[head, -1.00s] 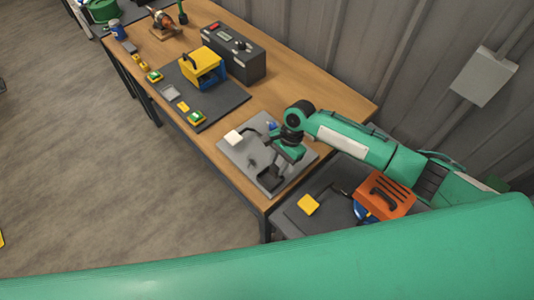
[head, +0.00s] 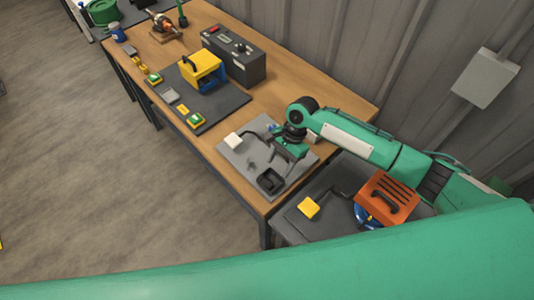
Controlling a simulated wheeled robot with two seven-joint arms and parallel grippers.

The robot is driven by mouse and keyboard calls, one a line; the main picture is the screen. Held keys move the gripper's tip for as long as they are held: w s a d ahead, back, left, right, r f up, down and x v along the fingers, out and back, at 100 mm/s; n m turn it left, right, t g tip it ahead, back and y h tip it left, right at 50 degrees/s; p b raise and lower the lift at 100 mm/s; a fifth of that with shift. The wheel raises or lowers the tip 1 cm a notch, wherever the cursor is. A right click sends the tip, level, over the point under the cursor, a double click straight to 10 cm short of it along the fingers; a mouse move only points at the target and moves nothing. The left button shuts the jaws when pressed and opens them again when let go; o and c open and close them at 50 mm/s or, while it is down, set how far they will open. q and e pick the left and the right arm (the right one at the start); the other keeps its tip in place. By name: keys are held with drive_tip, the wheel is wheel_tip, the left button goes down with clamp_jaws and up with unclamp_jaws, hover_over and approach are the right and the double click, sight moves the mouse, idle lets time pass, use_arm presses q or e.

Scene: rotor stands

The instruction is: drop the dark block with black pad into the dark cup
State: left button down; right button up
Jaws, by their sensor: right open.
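The dark cup (head: 271,181), a square open-topped container, stands near the front corner of the grey plate (head: 237,157) on the wooden table. Its inside is dark, and I cannot tell whether the dark block with black pad lies in it. I cannot make out that block for sure anywhere. A small dark shape (head: 251,162) is on the plate left of the cup. My right gripper (head: 283,153) is open, above the plate and beyond the cup, apart from it. I see nothing held in it. My left gripper is out of view.
A white block (head: 233,139) sits on the plate's left side. A lower dark table (head: 322,220) at the front holds a yellow block (head: 308,207) and an orange slotted box (head: 386,198). A dark mat (head: 231,100) with a yellow-blue box (head: 203,69) lies further back.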

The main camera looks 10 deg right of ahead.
drive_tip(key=b+v, duration=0.3)
drive_tip(key=v, duration=0.8)
drive_tip(key=shift+r, duration=0.4)
drive_tip(key=shift+f, duration=0.1)
